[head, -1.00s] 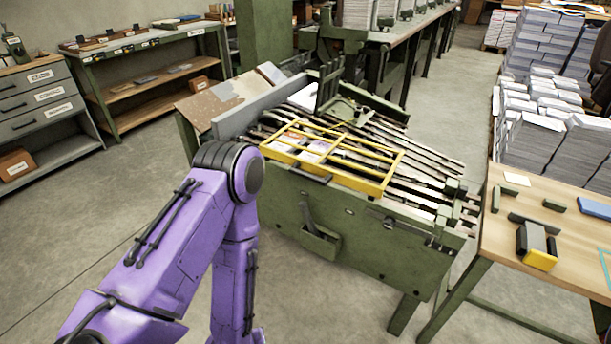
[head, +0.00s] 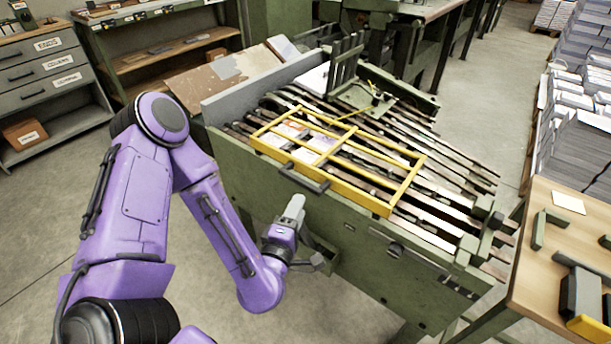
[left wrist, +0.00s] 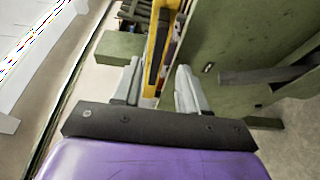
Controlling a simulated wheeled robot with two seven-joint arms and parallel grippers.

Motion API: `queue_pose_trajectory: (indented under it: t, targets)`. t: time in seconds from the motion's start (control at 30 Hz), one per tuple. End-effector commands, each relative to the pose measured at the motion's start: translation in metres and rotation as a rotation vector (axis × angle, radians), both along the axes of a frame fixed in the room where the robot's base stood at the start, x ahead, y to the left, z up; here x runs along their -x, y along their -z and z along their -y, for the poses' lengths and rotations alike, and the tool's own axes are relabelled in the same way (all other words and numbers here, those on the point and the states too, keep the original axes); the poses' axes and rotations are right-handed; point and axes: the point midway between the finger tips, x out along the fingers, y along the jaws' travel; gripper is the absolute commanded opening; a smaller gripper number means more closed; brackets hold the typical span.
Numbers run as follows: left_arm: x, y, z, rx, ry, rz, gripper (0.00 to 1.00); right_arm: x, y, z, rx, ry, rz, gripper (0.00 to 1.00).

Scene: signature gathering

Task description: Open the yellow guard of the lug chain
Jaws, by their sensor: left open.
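The yellow guard (head: 358,195) is a flat frame with crossbars, lying down over the dark bars of the lug chain (head: 445,190). A dark handle (head: 305,179) sits on its front edge. My left gripper (head: 293,208) is just below and in front of that handle, against the green side panel, with its fingers pointing up. In the left wrist view the two grey fingers (left wrist: 157,88) stand apart, and a strip of the yellow guard (left wrist: 155,55) shows beyond the gap between them. Nothing is seen gripped. My right gripper is in no view.
The green machine body (head: 340,235) fills the middle. A wooden table (head: 550,270) with a yellow-ended block (head: 590,325) stands at right. Shelves (head: 160,65) and a drawer cabinet (head: 45,80) stand at back left. Open floor lies at left.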

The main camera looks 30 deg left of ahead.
Motion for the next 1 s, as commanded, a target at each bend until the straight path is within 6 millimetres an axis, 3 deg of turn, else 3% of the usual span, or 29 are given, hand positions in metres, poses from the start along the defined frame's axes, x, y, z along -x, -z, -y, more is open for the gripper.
queue_pose_trajectory:
  t: [0.13,0.27,0.53,0.73,1.0]
  targets:
    - [0.006,0.002,-0.020,0.012,-0.058,0.007,0.43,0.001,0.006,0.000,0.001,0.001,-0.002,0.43]
    - [-0.005,0.005,-0.028,0.010,-0.069,0.008,0.43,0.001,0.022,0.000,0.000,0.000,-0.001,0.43]
    - [-0.040,0.011,-0.036,0.016,-0.058,0.008,0.43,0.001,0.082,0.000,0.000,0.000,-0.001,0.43]
    - [-0.077,0.000,-0.048,0.006,-0.057,0.001,0.43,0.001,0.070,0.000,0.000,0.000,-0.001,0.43]
    - [-0.089,0.001,-0.052,0.008,-0.055,-0.001,0.43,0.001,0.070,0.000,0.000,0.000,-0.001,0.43]
